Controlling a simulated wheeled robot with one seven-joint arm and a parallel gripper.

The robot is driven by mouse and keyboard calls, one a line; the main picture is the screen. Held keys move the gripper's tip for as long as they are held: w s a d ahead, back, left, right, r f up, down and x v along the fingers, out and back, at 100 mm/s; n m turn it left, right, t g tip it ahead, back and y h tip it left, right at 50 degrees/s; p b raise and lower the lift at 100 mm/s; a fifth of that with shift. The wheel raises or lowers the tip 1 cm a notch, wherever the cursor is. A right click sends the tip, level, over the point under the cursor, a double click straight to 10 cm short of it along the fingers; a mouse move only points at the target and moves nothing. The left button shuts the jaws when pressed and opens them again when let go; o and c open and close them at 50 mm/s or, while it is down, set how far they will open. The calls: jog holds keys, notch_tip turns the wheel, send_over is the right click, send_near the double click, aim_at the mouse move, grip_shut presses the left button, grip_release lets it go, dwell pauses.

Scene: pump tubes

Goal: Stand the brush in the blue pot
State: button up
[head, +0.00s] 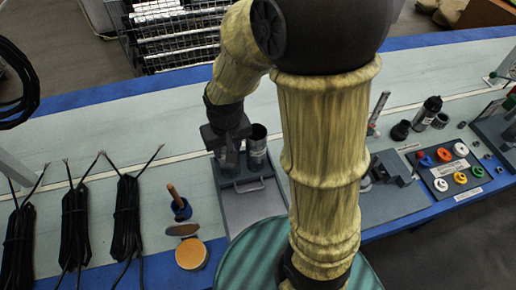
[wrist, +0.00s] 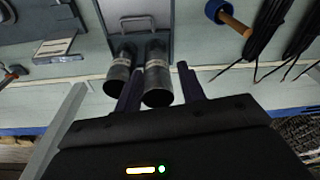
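The blue pot (head: 183,213) stands on the bench left of the grey tray in the head view. It also shows at the top of the wrist view (wrist: 213,10). The brush (head: 173,191) shows as a brown handle slanting up out of the pot; its other end is hidden. The handle also shows in the wrist view (wrist: 236,25). My gripper (wrist: 158,68) is right of the pot, at two grey metal tubes. Its fingers are apart, one on each side of the left tube (head: 228,158), with small gaps seen beside it.
The other tube (head: 257,150) stands close beside, outside the fingers. Both are at the grey tray (head: 250,205) with a handle. Black cable bundles (head: 75,225) lie left, a tan disc (head: 191,255) in front. Colored rings on a board (head: 455,178) are far right.

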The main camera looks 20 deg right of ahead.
jog(key=s+d+r+m, duration=0.1)
jog(key=s+d, duration=0.4)
jog(key=d, duration=0.2)
jog(key=shift+r+t, duration=0.3)
jog(key=shift+t, duration=0.1)
jog(key=shift+w, duration=0.1)
jog(key=shift+r, duration=0.1)
jog(key=w+p+v, duration=0.1)
jog(key=p+v, duration=0.6)
jog(key=p, duration=0.1)
jog(key=shift+w+r, duration=0.3)
jog(key=shift+r, duration=0.2)
jog(key=shift+a, duration=0.1)
